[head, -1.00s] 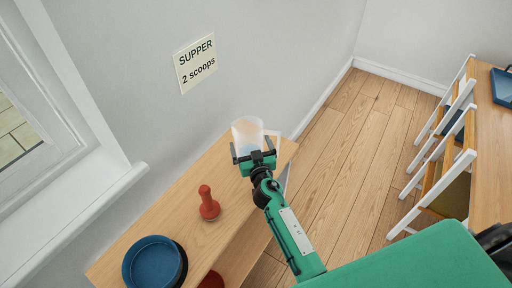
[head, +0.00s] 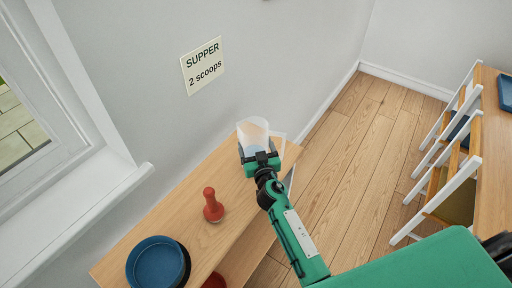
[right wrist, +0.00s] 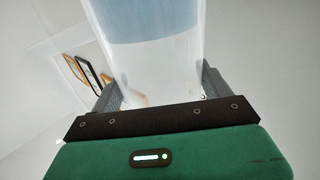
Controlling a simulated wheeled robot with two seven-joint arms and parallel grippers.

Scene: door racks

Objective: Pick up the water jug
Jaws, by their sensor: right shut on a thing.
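The water jug (head: 254,129) is a clear, pale cylinder with bluish water in it, at the far end of the wooden shelf top by the wall. In the right wrist view the jug (right wrist: 150,60) stands between the two dark fingers and fills the middle. My right gripper (head: 260,156) is shut on the jug; it also shows in the right wrist view (right wrist: 155,92). The jug looks slightly tilted in the head view. I cannot tell whether its base touches the wood. My left gripper is not in view.
A red knobbed object (head: 213,206) and a blue round bowl (head: 157,263) stand on the wooden shelf top (head: 180,222). A note reading "SUPPER 2 scoops" (head: 203,66) is on the wall. White-framed racks (head: 446,165) stand at the right, with open floor (head: 345,150) between.

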